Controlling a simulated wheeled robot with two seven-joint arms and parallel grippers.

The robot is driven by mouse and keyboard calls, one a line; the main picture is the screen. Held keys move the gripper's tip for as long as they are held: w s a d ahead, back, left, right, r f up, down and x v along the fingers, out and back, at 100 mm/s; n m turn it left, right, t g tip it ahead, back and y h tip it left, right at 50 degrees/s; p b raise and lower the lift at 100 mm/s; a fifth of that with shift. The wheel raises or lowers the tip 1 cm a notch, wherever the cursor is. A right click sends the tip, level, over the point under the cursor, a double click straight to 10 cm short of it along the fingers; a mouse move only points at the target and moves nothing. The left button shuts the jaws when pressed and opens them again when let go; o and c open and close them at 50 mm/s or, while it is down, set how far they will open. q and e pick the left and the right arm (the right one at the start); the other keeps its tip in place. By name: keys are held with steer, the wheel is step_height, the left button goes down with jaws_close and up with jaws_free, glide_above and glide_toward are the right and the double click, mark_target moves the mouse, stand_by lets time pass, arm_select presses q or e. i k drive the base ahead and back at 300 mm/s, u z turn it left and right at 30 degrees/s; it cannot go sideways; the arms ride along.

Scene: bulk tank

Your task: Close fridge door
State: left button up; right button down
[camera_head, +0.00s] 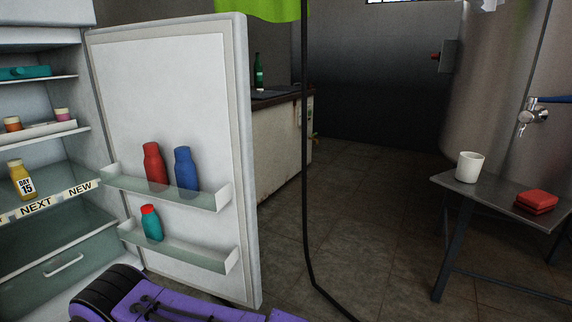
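The white fridge door (170,95) stands wide open at the left of the head view, its inner side facing me. Its two clear shelves hold a red bottle (154,163), a blue bottle (186,170) and a teal bottle with a red cap (152,223). The open fridge (85,110) is at the far left, with shelves and a drawer showing. A purple and black part of mine shows at the bottom, below the door. Neither gripper can be made out in this view.
A black hose or cable (304,150) hangs to the floor right of the door. A counter (280,150) with a green bottle (258,72) stands behind the door. A metal table (490,196) with a white mug (470,166) is at right, before a steel tank (495,80). Floor between is clear.

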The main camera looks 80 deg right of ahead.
mark_target(173, 83)
steer(key=z, duration=1.5)
